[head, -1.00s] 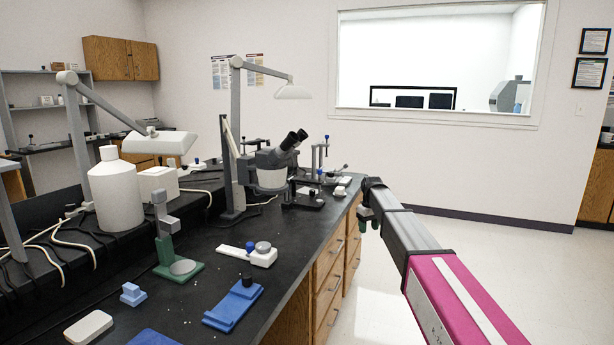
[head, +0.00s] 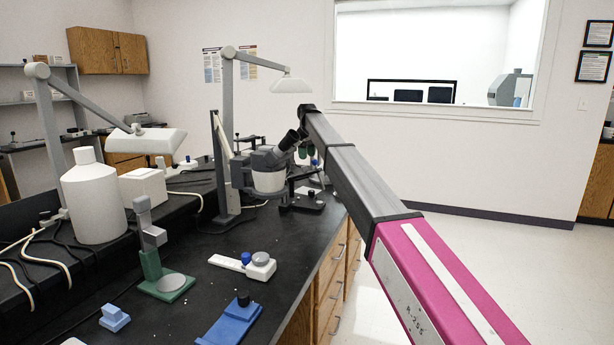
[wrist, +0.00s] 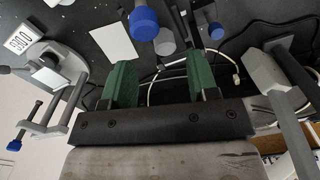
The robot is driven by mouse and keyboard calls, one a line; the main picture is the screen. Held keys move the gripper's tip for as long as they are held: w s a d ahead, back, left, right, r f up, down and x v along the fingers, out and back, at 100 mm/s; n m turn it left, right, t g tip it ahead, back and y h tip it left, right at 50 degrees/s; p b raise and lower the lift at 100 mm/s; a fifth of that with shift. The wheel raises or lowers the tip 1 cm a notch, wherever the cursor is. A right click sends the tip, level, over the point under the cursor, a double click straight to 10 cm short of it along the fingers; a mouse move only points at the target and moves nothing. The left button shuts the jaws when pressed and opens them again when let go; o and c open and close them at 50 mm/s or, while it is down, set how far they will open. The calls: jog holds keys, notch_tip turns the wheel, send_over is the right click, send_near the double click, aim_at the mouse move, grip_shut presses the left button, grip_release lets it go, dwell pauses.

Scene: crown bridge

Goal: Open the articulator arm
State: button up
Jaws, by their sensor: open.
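My gripper (wrist: 161,70) is open, with two green fingers spread apart and nothing held between them. In the head view my gripper (head: 306,150) hangs over the far part of the bench, past the microscope. A blue-knobbed upright (wrist: 144,22), which looks like part of the articulator, stands ahead of the fingertips in the wrist view, apart from them. In the head view a bit of blue (head: 314,163) shows just below my gripper; the rest of that device is mostly hidden by my arm.
The microscope (head: 268,170) stands just left of my gripper. A grey device (wrist: 62,75) lies at left in the wrist view, and a cable (wrist: 165,68) runs behind the fingers. A lamp (head: 291,85) hangs above. The floor (head: 490,260) at right is clear.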

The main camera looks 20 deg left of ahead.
aim_at(307, 172)
notch_tip(307, 172, down, 10)
jog(key=shift+r, duration=0.1)
dwell(0.4)
jog(key=shift+r, duration=0.1)
grip_shut()
